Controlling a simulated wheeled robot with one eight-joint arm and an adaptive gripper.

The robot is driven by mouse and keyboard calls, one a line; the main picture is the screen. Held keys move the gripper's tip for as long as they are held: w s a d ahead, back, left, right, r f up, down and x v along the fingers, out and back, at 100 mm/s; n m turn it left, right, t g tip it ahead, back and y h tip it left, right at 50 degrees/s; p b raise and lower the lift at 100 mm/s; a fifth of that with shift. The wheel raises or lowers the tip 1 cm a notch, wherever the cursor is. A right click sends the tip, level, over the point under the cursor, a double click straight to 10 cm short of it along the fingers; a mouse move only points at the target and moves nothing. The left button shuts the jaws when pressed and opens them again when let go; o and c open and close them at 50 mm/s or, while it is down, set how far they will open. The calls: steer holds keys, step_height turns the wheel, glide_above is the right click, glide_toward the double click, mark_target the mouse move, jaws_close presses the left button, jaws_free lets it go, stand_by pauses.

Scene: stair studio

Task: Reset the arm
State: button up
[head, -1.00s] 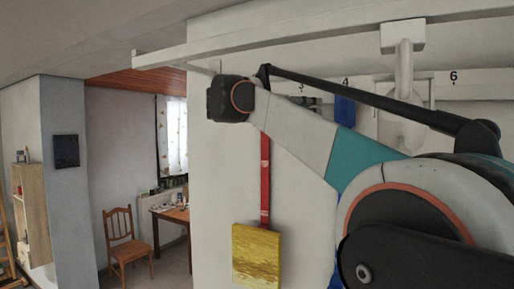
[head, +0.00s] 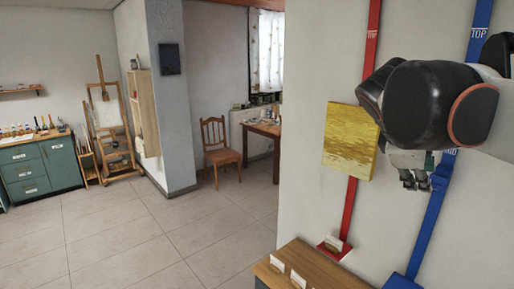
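My gripper (head: 414,181) is at the right of the head view, below the dark round wrist of my arm. Its fingers point down in front of the white wall, near the blue strip (head: 432,215). No object shows in it. The fingers are small and dark, and I cannot tell whether they are open or shut. The yellow painting (head: 350,141) hangs on the red strip (head: 362,75), just left of my wrist.
A wooden-topped cabinet (head: 325,276) with small cards stands below the red strip. The tiled floor (head: 150,235) at left is clear. Further back are a wooden chair (head: 221,150), a table (head: 262,129), an easel (head: 108,125) and a green cabinet (head: 40,165).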

steer(key=s+a+f+m+y+b, duration=0.2)
steer(key=s+a+f+m+b, duration=0.1)
steer(key=f, duration=0.9)
steer(key=s+a+f+m+t+y+b, duration=0.1)
steer(key=s+a+f+m+y+b, duration=0.2)
steer(key=f, duration=1)
steer(key=s+a+f+m+t+y+b, duration=0.1)
steer(key=s+a+f+m+b, duration=0.3)
steer(key=f, duration=0.9)
steer(key=s+a+y+b, duration=0.1)
steer(key=s+a+b, duration=0.2)
steer(key=b, duration=0.1)
steer(key=shift+f+y+b, duration=0.15)
steer(key=shift+y+b, duration=0.15)
steer(key=shift+b, duration=0.1)
